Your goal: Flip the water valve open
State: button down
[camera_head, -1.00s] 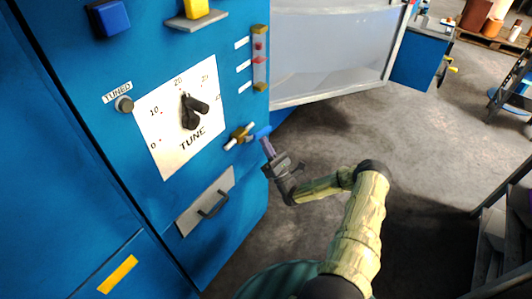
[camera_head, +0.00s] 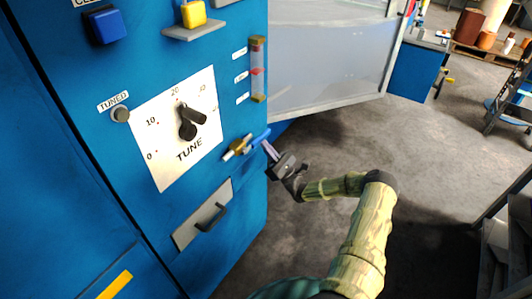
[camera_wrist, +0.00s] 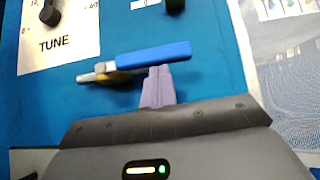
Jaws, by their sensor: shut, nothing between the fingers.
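The water valve (camera_head: 237,147) is a small brass body with pale pipe ends on the blue cabinet front, right of the tune dial. Its blue lever handle (camera_head: 261,138) points right and tilts up. In the wrist view the lever (camera_wrist: 150,54) lies nearly level, with the brass body (camera_wrist: 112,76) at its left. My gripper (camera_head: 267,147) is shut and empty. Its purple fingertips (camera_wrist: 160,70) overlap the lower edge of the lever, right of the brass body. I cannot tell whether they touch it.
The tune dial (camera_head: 188,122) is to the left. A translucent chamber (camera_head: 325,60) stands behind. Open concrete floor (camera_head: 420,160) lies to the right.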

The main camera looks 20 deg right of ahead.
jog(key=w+a+f+b+v, duration=0.1)
jog(key=b+v, duration=0.3)
jog(key=v, duration=0.8)
jog(key=shift+f, duration=0.8)
jog(key=shift+a, duration=0.1)
